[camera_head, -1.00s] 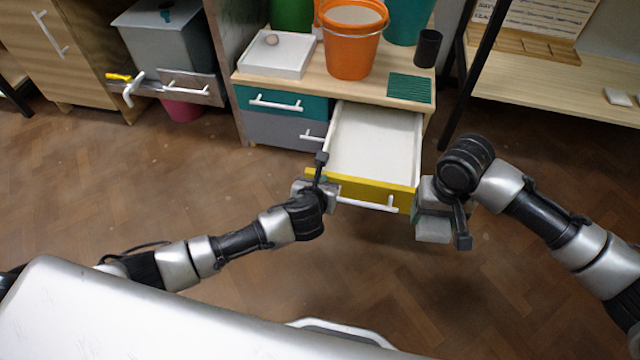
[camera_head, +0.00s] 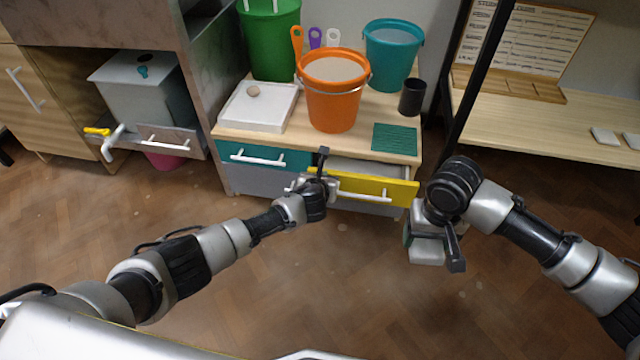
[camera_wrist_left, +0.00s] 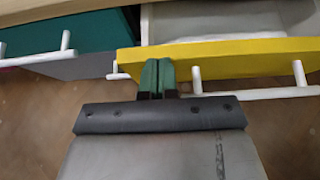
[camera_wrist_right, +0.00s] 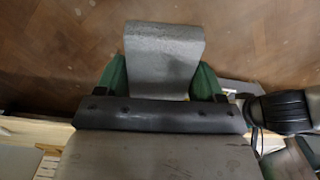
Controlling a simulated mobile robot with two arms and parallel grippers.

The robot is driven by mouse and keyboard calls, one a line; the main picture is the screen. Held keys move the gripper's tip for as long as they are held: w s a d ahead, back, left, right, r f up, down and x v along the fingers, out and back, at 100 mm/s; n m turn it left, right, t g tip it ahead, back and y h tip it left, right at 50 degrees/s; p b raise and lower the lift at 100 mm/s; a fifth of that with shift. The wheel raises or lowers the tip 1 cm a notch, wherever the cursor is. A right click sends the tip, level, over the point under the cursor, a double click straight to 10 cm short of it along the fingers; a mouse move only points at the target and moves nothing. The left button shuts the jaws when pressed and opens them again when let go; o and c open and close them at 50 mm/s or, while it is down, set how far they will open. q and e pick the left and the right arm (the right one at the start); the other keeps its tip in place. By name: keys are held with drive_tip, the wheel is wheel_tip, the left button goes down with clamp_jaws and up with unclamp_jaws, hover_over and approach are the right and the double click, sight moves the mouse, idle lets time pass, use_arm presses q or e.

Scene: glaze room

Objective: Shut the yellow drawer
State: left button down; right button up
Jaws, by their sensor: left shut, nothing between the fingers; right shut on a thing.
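The yellow drawer (camera_head: 402,192) has a white bar handle and juts a little out of the cabinet. A narrow strip of its pale inside shows behind the front. My left gripper (camera_head: 331,186) is shut and empty, with its fingertips at the left end of the yellow front. In the left wrist view the green fingertips (camera_wrist_left: 158,75) meet the front left of the handle; whether they press on it I cannot tell. My right gripper (camera_head: 424,238) is shut on a grey block (camera_wrist_right: 164,60), held over the floor right of the drawer.
The teal drawer (camera_head: 285,149) left of the yellow one looks shut. On the cabinet top stand an orange bucket (camera_head: 333,100), a white tray (camera_head: 238,117), a black cup (camera_head: 412,97) and a green ribbed mat (camera_head: 394,138). Floor in front is clear.

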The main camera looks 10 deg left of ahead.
use_arm(q)
drive_tip(key=shift+w+r+b, duration=0.1)
drive_tip(key=shift+w+b, duration=0.2)
drive_tip(key=shift+w, duration=1.2)
use_arm(e)
drive_tip(key=shift+w+f, duration=0.15)
drive_tip(key=shift+f, duration=0.25)
